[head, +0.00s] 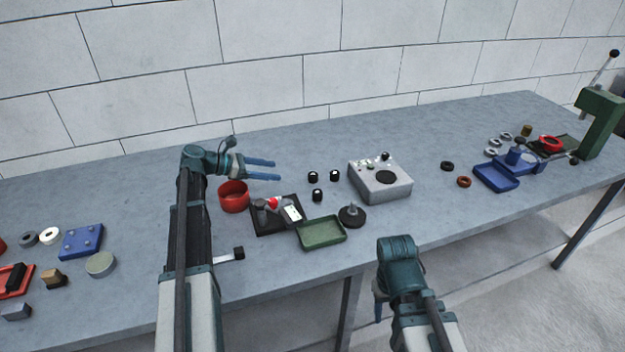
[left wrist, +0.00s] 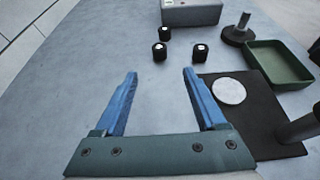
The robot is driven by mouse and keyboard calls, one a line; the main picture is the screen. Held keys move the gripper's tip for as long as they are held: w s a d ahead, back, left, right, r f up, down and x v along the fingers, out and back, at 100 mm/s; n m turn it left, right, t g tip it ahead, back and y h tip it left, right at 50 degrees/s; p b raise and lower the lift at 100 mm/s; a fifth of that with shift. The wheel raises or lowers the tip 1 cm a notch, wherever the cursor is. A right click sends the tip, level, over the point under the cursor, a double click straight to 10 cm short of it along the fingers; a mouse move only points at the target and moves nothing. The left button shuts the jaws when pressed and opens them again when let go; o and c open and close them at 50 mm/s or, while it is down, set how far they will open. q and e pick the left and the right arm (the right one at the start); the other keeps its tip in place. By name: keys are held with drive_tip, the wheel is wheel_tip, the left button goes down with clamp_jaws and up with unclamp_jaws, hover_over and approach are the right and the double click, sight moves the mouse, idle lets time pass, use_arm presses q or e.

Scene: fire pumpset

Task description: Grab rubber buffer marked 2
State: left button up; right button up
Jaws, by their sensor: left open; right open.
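Three small black rubber buffers with white tops stand on the bench, left of the grey box: one at the back left (head: 312,176), one at the back right (head: 334,176) and one in front (head: 317,195). The left wrist view shows them beyond my fingertips: an upper one (left wrist: 165,33), a lower left one (left wrist: 159,52) and a right one (left wrist: 201,52). Their marks are too small to read. My left gripper (head: 278,170) is open and empty, left of the buffers, its fingers pointing toward them. My right gripper (head: 378,306) is low by the bench's front edge, mostly hidden by its arm.
The grey box (head: 382,194) stands right of the buffers. A black disc with a stem (head: 351,218), a green tray (head: 322,234) and a black plate (head: 262,227) with parts lie in front. A red bowl (head: 234,203) is under my left gripper. Bench behind the buffers is clear.

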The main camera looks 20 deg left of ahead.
use_arm(q)
drive_tip(key=b, duration=0.3)
approach(310, 174)
drive_tip(key=x, duration=0.3)
drive_tip(key=shift+s+f, duration=0.1)
drive_tip(key=shift+f, duration=0.2)
drive_tip(key=shift+w+d+f, duration=0.1)
drive_tip(key=shift+w+d, duration=0.2)
drive_tip(key=shift+d, duration=0.25)
drive_tip(key=b+x, duration=0.1)
drive_tip(key=x, duration=0.4)
drive_tip(key=shift+w+b, duration=0.15)
drive_tip(key=shift+b, duration=0.25)
clamp_jaws()
